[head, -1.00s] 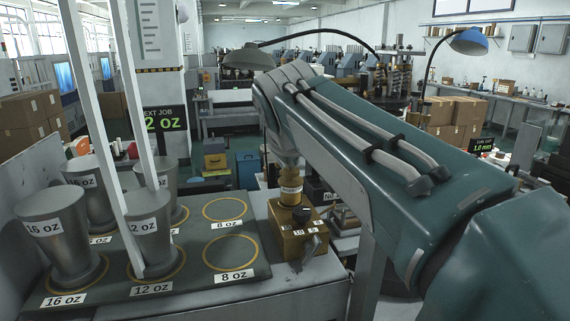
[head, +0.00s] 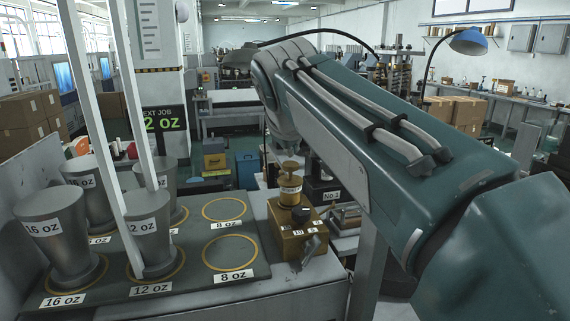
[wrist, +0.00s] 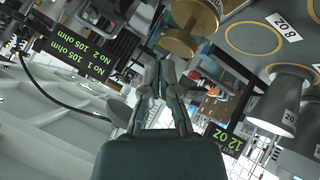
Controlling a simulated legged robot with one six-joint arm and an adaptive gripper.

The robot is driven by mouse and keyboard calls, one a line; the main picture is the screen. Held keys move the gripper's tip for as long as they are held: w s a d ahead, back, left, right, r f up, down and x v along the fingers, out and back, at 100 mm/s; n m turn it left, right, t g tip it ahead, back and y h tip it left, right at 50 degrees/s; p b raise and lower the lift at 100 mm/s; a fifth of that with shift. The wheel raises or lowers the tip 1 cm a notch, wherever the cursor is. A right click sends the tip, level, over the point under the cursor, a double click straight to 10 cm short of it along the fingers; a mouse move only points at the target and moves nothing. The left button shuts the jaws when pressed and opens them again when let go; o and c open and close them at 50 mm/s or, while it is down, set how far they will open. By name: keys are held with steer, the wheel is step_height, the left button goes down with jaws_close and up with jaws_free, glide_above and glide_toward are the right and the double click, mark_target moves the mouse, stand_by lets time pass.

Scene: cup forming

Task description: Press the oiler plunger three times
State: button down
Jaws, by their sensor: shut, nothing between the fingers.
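The brass oiler (head: 298,236) stands on the bench right of the cup tray, with a dark knob and small labels on its block. Its plunger cap (head: 290,165) is uncovered in the head view, standing above a labelled brass collar. In the wrist view my gripper (wrist: 160,68) is shut and empty. The round brass plunger cap (wrist: 186,42) shows just beyond and right of the fingertips, and does not look touched.
A dark tray (head: 195,277) left of the oiler holds several grey cup formers, such as the 12 oz one (head: 148,235). Two white posts (head: 105,130) rise in front of it. A black box (head: 323,190) stands behind the oiler.

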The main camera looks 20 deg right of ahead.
mark_target(292, 164)
steer(key=shift+r, duration=2.55)
